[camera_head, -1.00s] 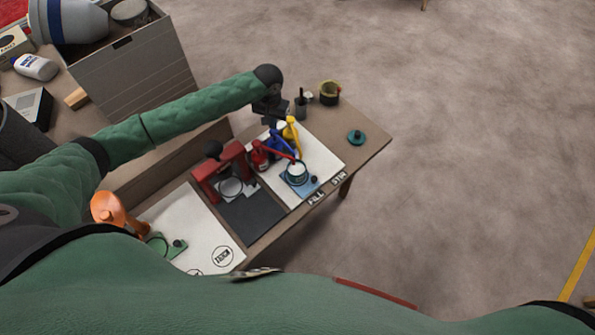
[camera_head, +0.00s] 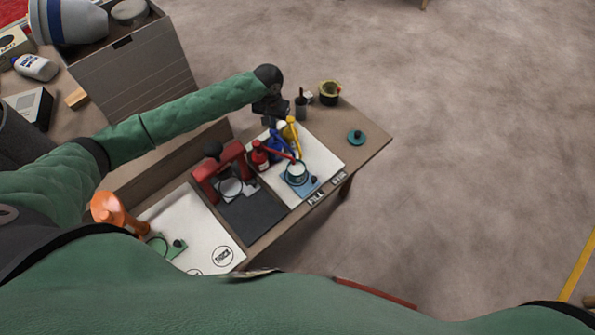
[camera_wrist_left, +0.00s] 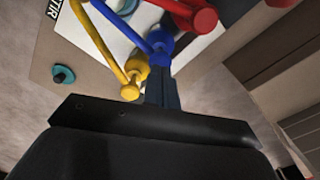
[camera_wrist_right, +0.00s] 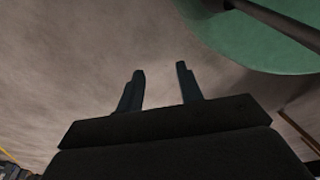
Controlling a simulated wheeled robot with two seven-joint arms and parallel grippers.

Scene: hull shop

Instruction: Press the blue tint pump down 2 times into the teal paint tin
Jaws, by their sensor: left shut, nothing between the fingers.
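The teal paint tin (camera_head: 297,172) stands open on a blue holder on the white board, with pale paint inside. The blue tint pump (camera_head: 275,146) stands behind it, between the red pump (camera_head: 259,157) and the yellow pump (camera_head: 291,130). My left gripper (camera_head: 276,121) is shut and empty, at the blue pump's head. In the left wrist view its fingertips (camera_wrist_left: 161,75) overlap the blue pump's head (camera_wrist_left: 158,43); I cannot tell whether they touch. The yellow pump (camera_wrist_left: 132,84) is close beside the fingers. My right gripper (camera_wrist_right: 162,82) is open and empty, seen only in its own wrist view.
A teal lid (camera_head: 356,137) lies on the bare table to the right. A dark cup (camera_head: 301,106) and a yellowish pot (camera_head: 329,92) stand at the back. A red press-like stand (camera_head: 220,170) and an orange tool (camera_head: 112,211) are left of the pumps.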

